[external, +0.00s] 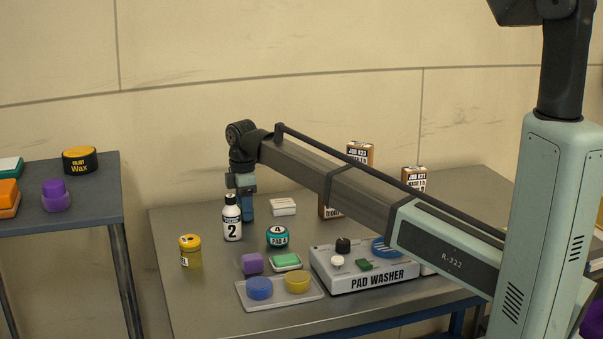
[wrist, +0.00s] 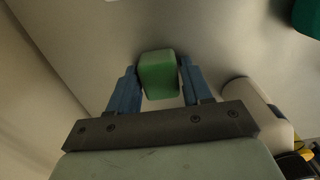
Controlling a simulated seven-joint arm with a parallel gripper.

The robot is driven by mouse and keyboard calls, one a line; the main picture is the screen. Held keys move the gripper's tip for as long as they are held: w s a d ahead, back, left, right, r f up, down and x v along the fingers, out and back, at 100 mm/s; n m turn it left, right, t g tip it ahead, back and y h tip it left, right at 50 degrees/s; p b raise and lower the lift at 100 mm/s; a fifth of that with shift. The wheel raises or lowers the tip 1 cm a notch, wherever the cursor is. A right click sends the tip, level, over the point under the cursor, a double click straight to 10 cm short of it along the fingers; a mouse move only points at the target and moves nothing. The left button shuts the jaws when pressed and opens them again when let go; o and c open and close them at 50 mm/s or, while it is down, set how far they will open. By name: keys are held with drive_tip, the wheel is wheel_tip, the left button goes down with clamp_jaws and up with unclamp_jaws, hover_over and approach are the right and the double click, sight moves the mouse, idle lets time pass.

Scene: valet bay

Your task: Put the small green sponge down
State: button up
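The small green sponge (wrist: 158,76) sits between the two blue fingers of my gripper (wrist: 160,82) in the wrist view. The fingers appear to press on its two sides, so my gripper is shut on it. In the external view my gripper (external: 247,208) points down low over the table, just behind and right of the white bottle marked 2 (external: 232,219). The sponge cannot be made out there. Whether it touches the table (external: 190,290) is unclear.
The white bottle also stands close at the right in the wrist view (wrist: 258,108). A teal tin (external: 277,237), white box (external: 283,207), yellow can (external: 190,251), green-topped block (external: 286,261), grey tray (external: 275,303) and pad washer (external: 362,270) stand nearby. The table's back left is bare.

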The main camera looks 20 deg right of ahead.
drive_tip(key=o, duration=0.3)
wheel_tip(320, 180, up, 12)
drive_tip(key=shift+r, duration=0.15)
idle(0.6)
